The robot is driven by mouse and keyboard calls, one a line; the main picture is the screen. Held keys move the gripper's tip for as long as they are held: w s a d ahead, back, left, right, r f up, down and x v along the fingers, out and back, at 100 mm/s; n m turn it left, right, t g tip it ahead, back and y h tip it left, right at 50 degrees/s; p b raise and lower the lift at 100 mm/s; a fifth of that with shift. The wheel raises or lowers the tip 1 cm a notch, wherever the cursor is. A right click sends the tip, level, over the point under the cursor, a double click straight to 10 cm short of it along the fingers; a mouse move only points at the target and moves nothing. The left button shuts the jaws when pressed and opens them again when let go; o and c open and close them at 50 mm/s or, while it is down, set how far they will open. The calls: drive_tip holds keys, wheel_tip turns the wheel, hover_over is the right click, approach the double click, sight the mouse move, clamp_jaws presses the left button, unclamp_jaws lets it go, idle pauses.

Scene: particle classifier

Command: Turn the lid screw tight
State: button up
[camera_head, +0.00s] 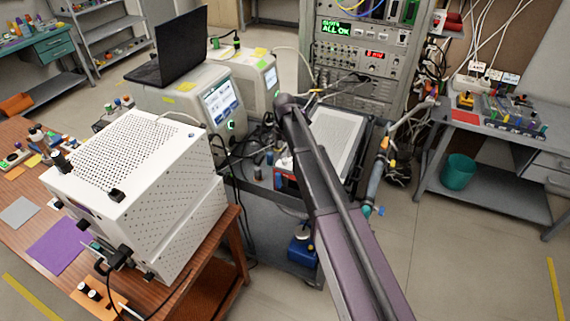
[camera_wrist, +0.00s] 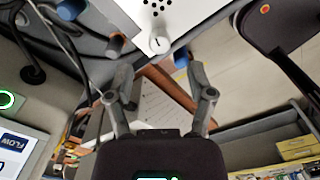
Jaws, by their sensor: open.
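The lid screw (camera_wrist: 158,44) is a small pale round head with a dark slot, at the corner of a white perforated lid (camera_wrist: 185,12) in the wrist view. My gripper (camera_wrist: 160,70) is open and empty. The screw appears just above the gap between its two fingertips; neither finger visibly touches it. How far the screw is from the fingers in depth I cannot tell. In the head view, the white perforated lid (camera_head: 338,133) lies behind my arm on a dark cart. My arm hides the gripper and the screw there.
A white perforated box (camera_head: 135,170) stands on the wooden bench at left. Open floor (camera_head: 440,235) lies to the right.

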sight(285, 160)
drive_tip(key=shift+f+b, duration=2.3)
drive_tip(key=shift+f, duration=0.25)
clamp_jaws()
